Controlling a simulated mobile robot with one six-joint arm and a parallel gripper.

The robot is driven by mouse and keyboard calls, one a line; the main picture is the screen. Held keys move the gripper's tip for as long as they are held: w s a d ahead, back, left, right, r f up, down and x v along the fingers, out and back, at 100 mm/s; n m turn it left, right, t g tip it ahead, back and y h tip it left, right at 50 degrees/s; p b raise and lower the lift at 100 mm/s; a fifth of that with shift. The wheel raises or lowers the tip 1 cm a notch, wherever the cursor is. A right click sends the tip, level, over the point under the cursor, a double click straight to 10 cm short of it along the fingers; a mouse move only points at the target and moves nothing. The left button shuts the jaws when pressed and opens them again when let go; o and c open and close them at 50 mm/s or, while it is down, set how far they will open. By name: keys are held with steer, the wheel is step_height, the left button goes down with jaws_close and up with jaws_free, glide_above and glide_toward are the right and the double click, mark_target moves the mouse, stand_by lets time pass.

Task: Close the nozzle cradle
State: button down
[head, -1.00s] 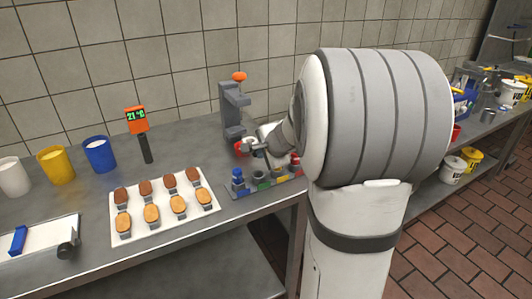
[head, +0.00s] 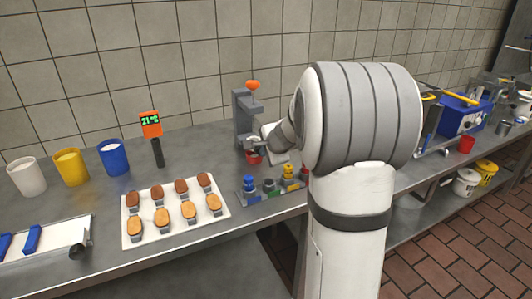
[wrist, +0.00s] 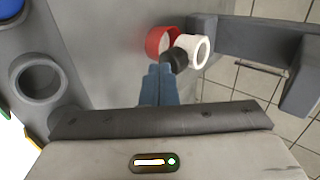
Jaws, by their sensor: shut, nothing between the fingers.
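A grey upright stand (head: 241,122) with an orange knob (head: 253,85) on top stands on the counter near the wall. A red ring-shaped part (head: 254,158) sits low in front of it. In the wrist view this red part (wrist: 156,42) is beside a white ring (wrist: 203,50) with a dark piece (wrist: 176,60) at its side. I cannot tell which of these parts form the nozzle cradle. My gripper's blue fingers (wrist: 158,84) are together and empty, their tips close to the dark piece; contact is unclear. My arm partly hides this area in the head view.
A rack of coloured nozzles (head: 268,190) stands at the counter's front edge. A white tray (head: 222,208) of biscuits lies left of it. A thermometer (head: 151,125) and several cups (head: 113,158) stand further left. A grey bracket (wrist: 250,38) is right of the rings.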

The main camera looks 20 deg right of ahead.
steer(key=shift+s+f+b, duration=0.1)
steer(key=shift+s+b, duration=0.25)
steer(key=shift+s, duration=0.7)
steer(key=s+f+p+v, duration=0.1)
steer(key=p+v, duration=0.1)
steer(key=v, duration=0.9)
steer(key=s+a+r+n+g+y+p, duration=0.25)
steer(key=s+a+n+p, duration=0.25)
steer(key=s+a+n, duration=0.45)
steer(key=s+a+n+g+h+p, duration=0.1)
steer(key=s+a+n+g+p, duration=0.1)
steer(key=s, duration=0.4)
steer(key=s+a+n+g+h+p, duration=0.1)
steer(key=s+a+n+g+h, duration=0.1)
steer(key=s+a+n, duration=0.2)
steer(key=shift+s+f+n+p, duration=0.25)
steer(key=shift+s+n+p, duration=0.1)
steer(key=shift+s+n, duration=0.8)
steer(key=shift+s, duration=0.1)
